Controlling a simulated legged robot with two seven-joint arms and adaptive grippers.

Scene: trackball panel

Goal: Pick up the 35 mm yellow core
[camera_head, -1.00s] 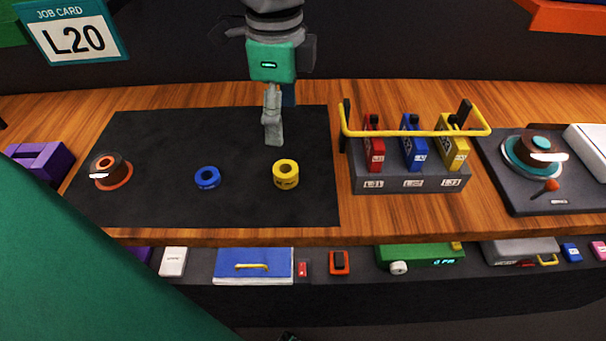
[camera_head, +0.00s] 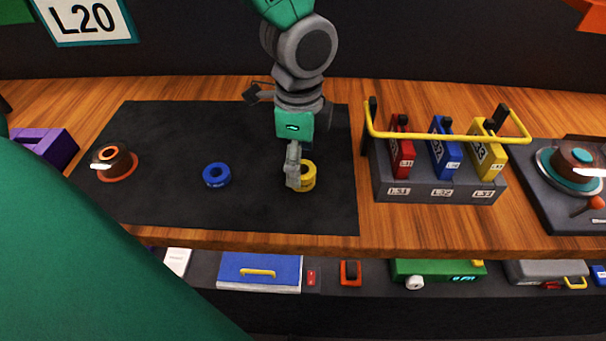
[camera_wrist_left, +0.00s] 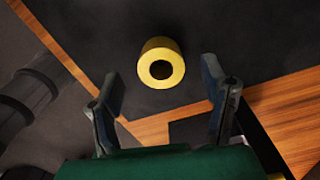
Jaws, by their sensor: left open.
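The yellow core (camera_head: 309,176) is a short ring with a dark hole, lying on the right part of the black mat (camera_head: 265,215). My left gripper (camera_head: 293,178) is over the mat at the core's left side and hides part of it in the head view. In the left wrist view the yellow core (camera_wrist_left: 161,63) sits beyond and between the fingertips of my left gripper (camera_wrist_left: 165,85). The fingers are spread apart with nothing between them. I cannot tell its exact height above the core. My right gripper is not in view.
A blue core (camera_head: 216,175) lies left of the yellow one. A brown and orange spool (camera_head: 115,162) is at the mat's left. A rack (camera_head: 440,188) with red, blue and yellow cartridges and a yellow rail stands right of the mat. The mat between the cores is clear.

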